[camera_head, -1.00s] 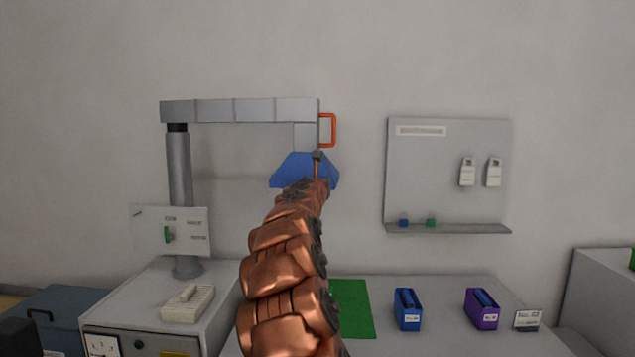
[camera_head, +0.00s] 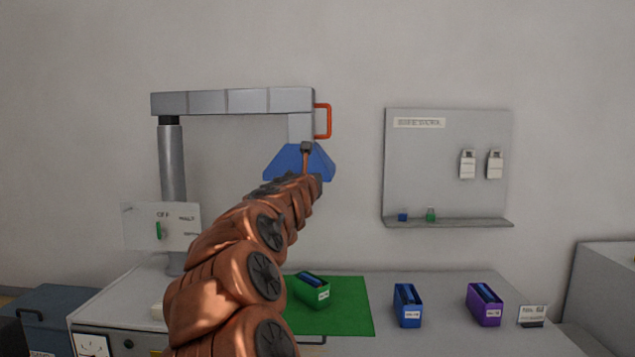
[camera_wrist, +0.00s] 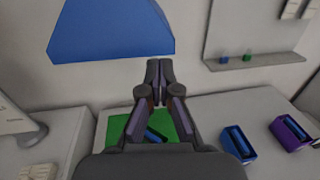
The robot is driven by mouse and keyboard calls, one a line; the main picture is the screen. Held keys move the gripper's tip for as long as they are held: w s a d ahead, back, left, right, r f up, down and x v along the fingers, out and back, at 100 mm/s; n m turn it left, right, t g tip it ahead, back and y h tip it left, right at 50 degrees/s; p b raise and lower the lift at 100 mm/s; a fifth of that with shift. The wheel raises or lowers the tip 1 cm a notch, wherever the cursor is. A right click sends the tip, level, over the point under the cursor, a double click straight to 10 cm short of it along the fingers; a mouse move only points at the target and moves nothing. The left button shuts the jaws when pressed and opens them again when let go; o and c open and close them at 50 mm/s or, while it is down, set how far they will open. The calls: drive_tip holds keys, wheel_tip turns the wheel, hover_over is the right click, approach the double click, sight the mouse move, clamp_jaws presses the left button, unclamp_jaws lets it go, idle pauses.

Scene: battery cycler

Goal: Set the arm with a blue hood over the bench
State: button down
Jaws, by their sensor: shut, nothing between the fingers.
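The arm with the blue hood (camera_head: 283,160) stands on a grey post (camera_head: 172,160). Its grey horizontal beam (camera_head: 235,101) reaches right, with an orange handle (camera_head: 323,121) at its end. The hood hangs over the bench (camera_head: 370,345), roughly above the green mat (camera_head: 350,305); the exact depth is hard to tell. My gripper (camera_head: 306,147) appears in front of the hood, below and left of the handle. In the wrist view my gripper (camera_wrist: 159,68) is shut and empty, with the hood (camera_wrist: 110,30) beyond it at the upper left.
A green holder (camera_head: 312,292) sits on the mat. A blue holder (camera_head: 407,306) and a purple holder (camera_head: 484,305) stand to its right. A wall panel (camera_head: 450,160) with a shelf is behind. A sign with a green switch (camera_head: 160,228) is at left. The air right of the handle is clear.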

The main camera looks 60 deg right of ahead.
drive_tip(key=b+v, duration=0.1)
drive_tip(key=v, duration=0.5)
drive_tip(key=shift+s, duration=0.15)
drive_tip(key=shift+r, duration=0.1)
